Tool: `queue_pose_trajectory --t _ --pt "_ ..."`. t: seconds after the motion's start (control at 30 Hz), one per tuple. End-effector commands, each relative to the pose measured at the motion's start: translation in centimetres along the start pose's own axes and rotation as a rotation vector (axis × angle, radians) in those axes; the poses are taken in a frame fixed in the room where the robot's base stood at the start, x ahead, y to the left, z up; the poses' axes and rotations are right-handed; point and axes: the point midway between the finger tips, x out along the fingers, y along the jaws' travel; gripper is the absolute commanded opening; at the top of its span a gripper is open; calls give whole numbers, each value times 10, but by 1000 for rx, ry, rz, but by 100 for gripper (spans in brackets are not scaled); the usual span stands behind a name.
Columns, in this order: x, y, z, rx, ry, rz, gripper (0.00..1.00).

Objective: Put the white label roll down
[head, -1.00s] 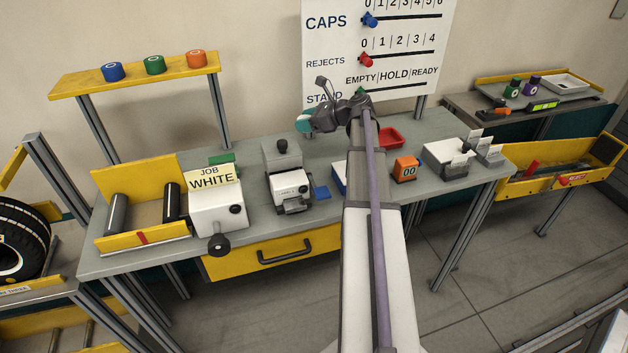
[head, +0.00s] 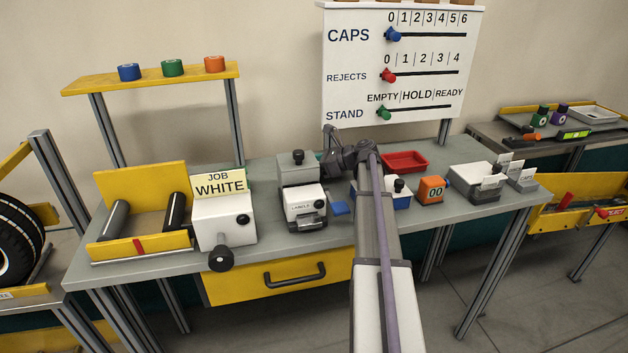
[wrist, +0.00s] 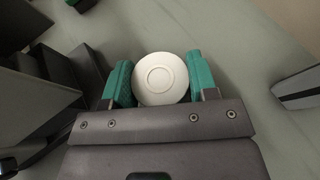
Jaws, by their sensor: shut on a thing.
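The white label roll (wrist: 152,72) is a round white disc with a raised ring, seen end-on in the wrist view. My gripper (wrist: 161,77) is shut on it, with one teal finger on each side. The grey-green bench top shows beyond the roll; whether they touch I cannot tell. In the head view my gripper (head: 334,164) points down over the bench, just right of the white and grey labels machine (head: 303,205). The roll and fingertips are hidden or too small to tell there.
A small blue block (head: 340,208) lies right of the labels machine. A red tray (head: 405,161) and an orange "00" counter (head: 431,189) stand right of my arm. The JOB WHITE box (head: 223,220) is at left. The STAND slider (head: 384,113) is at EMPTY.

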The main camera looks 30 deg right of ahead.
Motion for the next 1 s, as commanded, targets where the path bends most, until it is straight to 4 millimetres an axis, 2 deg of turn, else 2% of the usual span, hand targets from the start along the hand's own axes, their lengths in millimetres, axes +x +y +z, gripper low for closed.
queue_pose_trajectory --t 0.03,0.23,0.4,0.43,0.6,0.7,0.9,1.0 --pt "6 0 -16 0 0 0 27" --pt "4 0 -10 0 0 0 27" --pt "6 0 -16 0 0 0 27" --pt "6 0 -14 0 0 0 56" --pt "6 0 -13 0 0 0 72" --pt "6 0 -13 0 0 0 79" --pt "5 0 -12 0 0 0 79" --pt "-2 0 -8 0 0 -1 79"
